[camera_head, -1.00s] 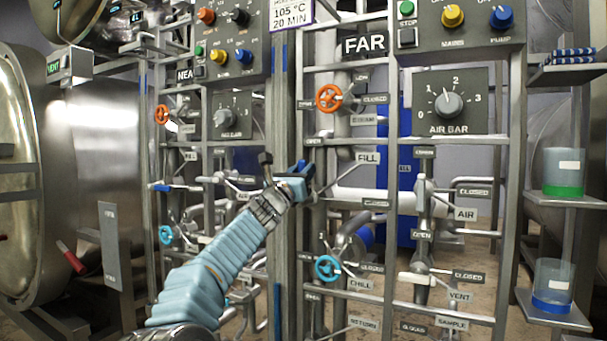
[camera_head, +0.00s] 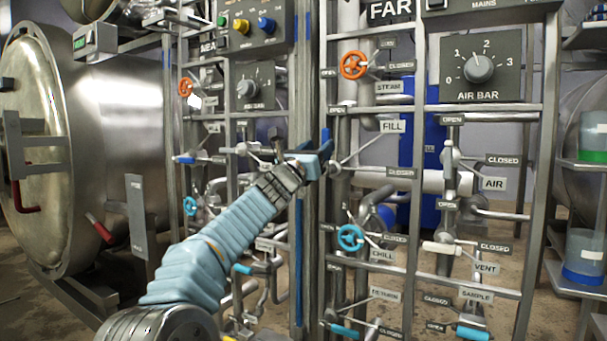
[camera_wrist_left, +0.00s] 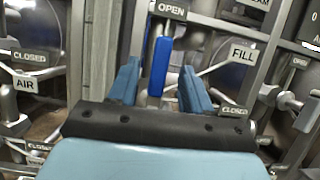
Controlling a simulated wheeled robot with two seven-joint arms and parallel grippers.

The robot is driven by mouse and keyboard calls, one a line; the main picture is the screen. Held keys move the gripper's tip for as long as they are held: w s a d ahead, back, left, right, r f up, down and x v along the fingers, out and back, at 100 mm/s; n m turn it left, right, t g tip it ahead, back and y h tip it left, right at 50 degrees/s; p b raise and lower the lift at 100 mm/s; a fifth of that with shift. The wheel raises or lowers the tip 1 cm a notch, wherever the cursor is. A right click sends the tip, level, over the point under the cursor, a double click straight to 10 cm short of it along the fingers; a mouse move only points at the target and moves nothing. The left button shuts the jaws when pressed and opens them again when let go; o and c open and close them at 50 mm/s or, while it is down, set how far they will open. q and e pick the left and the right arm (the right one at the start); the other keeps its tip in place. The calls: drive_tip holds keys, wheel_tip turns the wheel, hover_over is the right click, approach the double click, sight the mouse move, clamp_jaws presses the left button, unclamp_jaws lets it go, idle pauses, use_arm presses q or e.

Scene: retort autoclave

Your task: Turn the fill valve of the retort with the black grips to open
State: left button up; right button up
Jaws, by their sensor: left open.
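My left gripper (camera_head: 318,162) reaches to the left edge of the FAR panel, beside the fill valve. The FILL label (camera_head: 393,126) is right of it, with an OPEN plate (camera_head: 337,110) above and a CLOSED plate (camera_head: 401,172) to the lower right. In the left wrist view, the valve's blue handle (camera_wrist_left: 160,66) stands nearly upright between the two open blue fingers (camera_wrist_left: 158,84), below the OPEN plate (camera_wrist_left: 171,10). Gaps show on both sides of it. The gripper hides part of the valve in the head view. My right gripper is out of view. No black grips are visible.
The orange steam wheel (camera_head: 354,65) is above and the blue chill wheel (camera_head: 350,238) below. The air valve's CLOSED plate (camera_head: 501,160) is right. The NEAR panel stands left, by a steel retort (camera_head: 140,130) with red grips (camera_head: 98,228). Pipes and rails crowd the reach.

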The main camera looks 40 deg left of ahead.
use_arm(q)
drive_tip(key=v, duration=0.8)
drive_tip(key=shift+s+f+b, duration=0.2)
drive_tip(key=shift+s+b, duration=0.15)
drive_tip(key=shift+b, duration=0.1)
